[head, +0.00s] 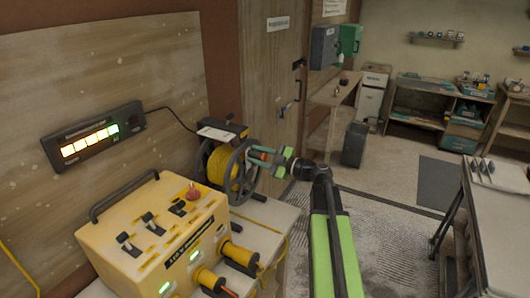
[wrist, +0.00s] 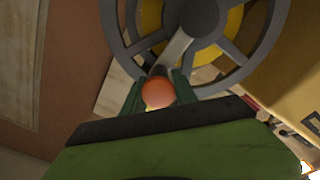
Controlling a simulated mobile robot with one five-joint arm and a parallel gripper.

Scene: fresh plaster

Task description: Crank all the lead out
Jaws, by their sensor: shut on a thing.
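The cable reel (head: 232,172) stands on the bench beside the yellow box. It has a dark spoked wheel and a yellow lead wound on its drum (head: 217,165). The wheel (wrist: 128,50) and some yellow lead (wrist: 232,28) also show in the wrist view. The crank's orange knob (wrist: 158,91) sits at the end of a grey crank arm (wrist: 176,50). My gripper (head: 262,154) is at the reel's right side, shut on the knob; its fingers show on both sides of it in the wrist view (wrist: 157,95). How much lead remains wound is hard to tell.
A yellow power box (head: 160,240) with switches, a red button and plugged leads stands at the front left. A lit indicator panel (head: 95,137) hangs on the wall above. A table (head: 500,215) stands at the right. Floor between is open.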

